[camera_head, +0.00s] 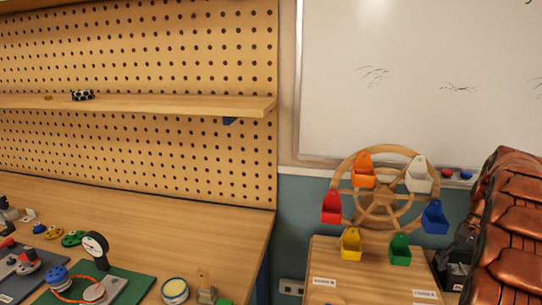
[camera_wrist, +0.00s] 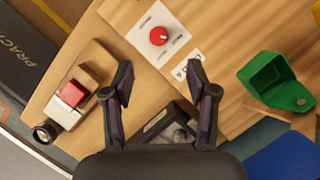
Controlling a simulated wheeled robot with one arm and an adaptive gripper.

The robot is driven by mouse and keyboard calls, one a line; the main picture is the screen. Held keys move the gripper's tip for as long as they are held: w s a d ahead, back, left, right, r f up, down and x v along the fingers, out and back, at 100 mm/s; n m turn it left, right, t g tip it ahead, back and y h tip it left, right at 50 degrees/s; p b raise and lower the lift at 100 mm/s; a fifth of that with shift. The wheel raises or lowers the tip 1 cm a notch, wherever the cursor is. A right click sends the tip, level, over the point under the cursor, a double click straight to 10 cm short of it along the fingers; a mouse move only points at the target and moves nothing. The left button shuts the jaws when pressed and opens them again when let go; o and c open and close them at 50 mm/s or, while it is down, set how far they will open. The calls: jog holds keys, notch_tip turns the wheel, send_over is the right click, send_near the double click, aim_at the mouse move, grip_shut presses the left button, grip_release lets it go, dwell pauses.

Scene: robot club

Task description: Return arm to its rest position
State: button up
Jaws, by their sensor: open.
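My gripper (camera_wrist: 160,78) shows in the wrist view with its two dark fingers spread apart. It is open, and nothing is between the fingertips. Beyond the fingers lies a wooden tabletop with a red knob (camera_wrist: 158,36) on a white plate. A green bucket (camera_wrist: 278,82) is to the right of the fingers, apart from them. A wooden holder with a red and white block (camera_wrist: 73,94) is to the left. I cannot make out my gripper in the head view.
In the head view, a wooden wheel (camera_head: 379,210) with several coloured buckets stands over a small wooden table (camera_head: 375,275). A workbench (camera_head: 190,225) with a gauge (camera_head: 95,245) and small parts is at left. A shelf (camera_head: 150,104) juts from the pegboard (camera_head: 140,45). The bench's back right is clear.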

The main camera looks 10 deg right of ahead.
jog(key=s+a+r+n+h, duration=0.1)
jog(key=s+a+r+n, duration=0.15)
jog(key=a, duration=0.55)
jog(key=s+a+r+n+p, duration=0.1)
jog(key=a+r, duration=0.2)
jog(key=a, duration=0.4)
jog(key=s+a+r+n+h, duration=0.1)
jog(key=s+a+r+n, duration=0.15)
jog(key=a, duration=0.55)
jog(key=s+a+f+n+h+p, duration=0.1)
jog(key=s+a+n, duration=0.2)
jog(key=s+a, duration=0.3)
jog(key=s+a+f+n+h+p, duration=0.1)
jog(key=s+a+n, duration=0.2)
jog(key=s+a, duration=0.4)
jog(key=s, duration=0.7)
jog(key=shift+a+f, duration=0.15)
jog(key=shift+f, duration=0.1)
